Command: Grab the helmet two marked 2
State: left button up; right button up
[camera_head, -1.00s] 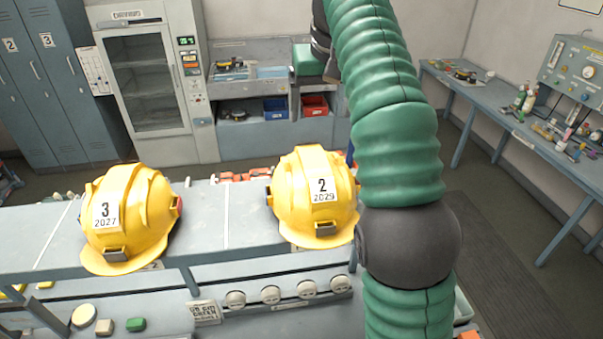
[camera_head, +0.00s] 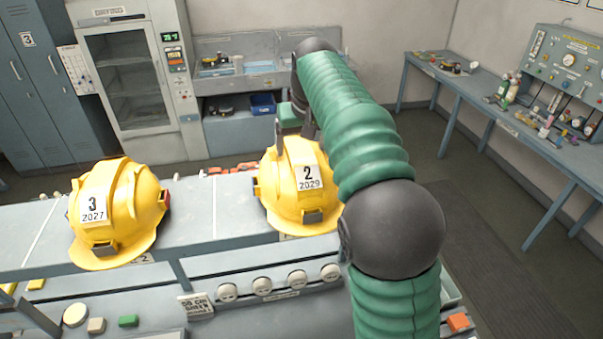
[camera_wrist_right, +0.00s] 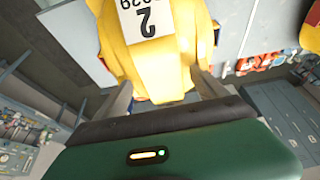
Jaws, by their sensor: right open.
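Helmet two (camera_head: 296,196) is a yellow hard hat with a white label reading 2 and 2029. It stands on the grey bench in the middle of the head view. My right gripper (camera_head: 295,136) is open just behind and above its top, its green arm covering the helmet's right edge. In the right wrist view, helmet two (camera_wrist_right: 158,62) is upside down in the picture and its yellow end reaches between the two spread fingers (camera_wrist_right: 163,92). I cannot tell whether the fingers touch it. My left gripper is not in view.
Helmet three (camera_head: 117,212), yellow and labelled 3 and 2027, stands on the bench (camera_head: 230,213) to the left, with a clear gap between the helmets. Knobs (camera_head: 262,286) line the bench front. A drying cabinet (camera_head: 128,80) and lockers (camera_head: 45,85) stand behind.

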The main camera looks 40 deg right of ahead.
jog(key=shift+w+a, duration=0.15)
jog(key=shift+a, duration=0.15)
jog(key=c, duration=0.4)
jog(key=shift+w, duration=0.15)
jog(key=c, duration=0.5)
jog(key=shift+d+f, duration=0.1)
jog(key=shift+d, duration=0.2)
grip_shut()
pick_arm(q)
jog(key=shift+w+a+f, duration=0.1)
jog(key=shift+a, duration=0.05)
pick_arm(e)
jog(key=shift+a, duration=0.1)
